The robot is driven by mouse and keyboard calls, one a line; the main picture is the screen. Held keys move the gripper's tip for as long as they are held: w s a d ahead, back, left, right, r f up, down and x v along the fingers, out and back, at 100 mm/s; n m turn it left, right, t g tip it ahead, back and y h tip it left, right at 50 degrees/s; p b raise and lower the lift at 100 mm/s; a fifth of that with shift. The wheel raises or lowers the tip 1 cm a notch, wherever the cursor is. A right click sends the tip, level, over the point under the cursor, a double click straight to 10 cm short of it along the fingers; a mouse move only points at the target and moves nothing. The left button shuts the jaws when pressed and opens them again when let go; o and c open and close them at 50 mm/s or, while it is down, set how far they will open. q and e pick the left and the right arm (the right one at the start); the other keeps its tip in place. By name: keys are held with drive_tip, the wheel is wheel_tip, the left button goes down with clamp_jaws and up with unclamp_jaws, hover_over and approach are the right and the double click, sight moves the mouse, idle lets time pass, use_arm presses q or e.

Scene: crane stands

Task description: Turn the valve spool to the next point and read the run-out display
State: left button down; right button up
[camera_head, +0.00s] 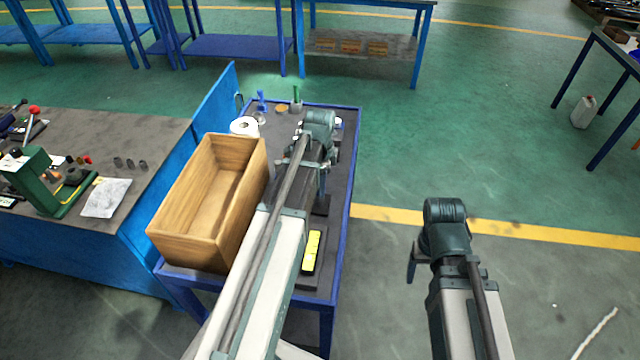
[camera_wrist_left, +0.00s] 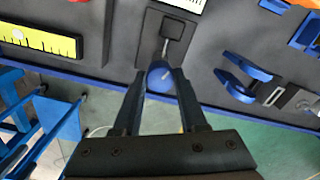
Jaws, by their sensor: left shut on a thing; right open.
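In the left wrist view, my left gripper (camera_wrist_left: 161,84) is shut on a short blue round part with a pale mark on its end, which looks like the valve spool (camera_wrist_left: 159,73). It sits at the edge of a dark stand (camera_wrist_left: 155,25), in line with a square block and thin rod. A white panel (camera_wrist_left: 182,5), perhaps the run-out display, is cut off at the top; no reading shows. In the head view, my left arm hides most of the stand. My right gripper (camera_head: 412,268) hangs over the floor right of the trolley, open and apart from everything; its fingers barely show.
The blue trolley (camera_head: 345,200) carries a wooden box (camera_head: 195,240) on its left and a yellow ruled piece (camera_head: 312,251) near its front. A white roll (camera_head: 244,126) stands behind the box. A blue-handled tool (camera_wrist_left: 240,75) lies right of the stand.

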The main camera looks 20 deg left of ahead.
use_arm(q)
drive_tip(key=n, duration=1.1)
drive_tip(key=shift+n, duration=0.3)
drive_tip(key=n, duration=0.5)
drive_tip(key=shift+n, duration=0.3)
drive_tip(key=n, duration=0.5)
drive_tip(key=shift+n, duration=0.3)
drive_tip(key=shift+c, duration=2.2)
unclamp_jaws()
drive_tip(key=shift+r, duration=0.15)
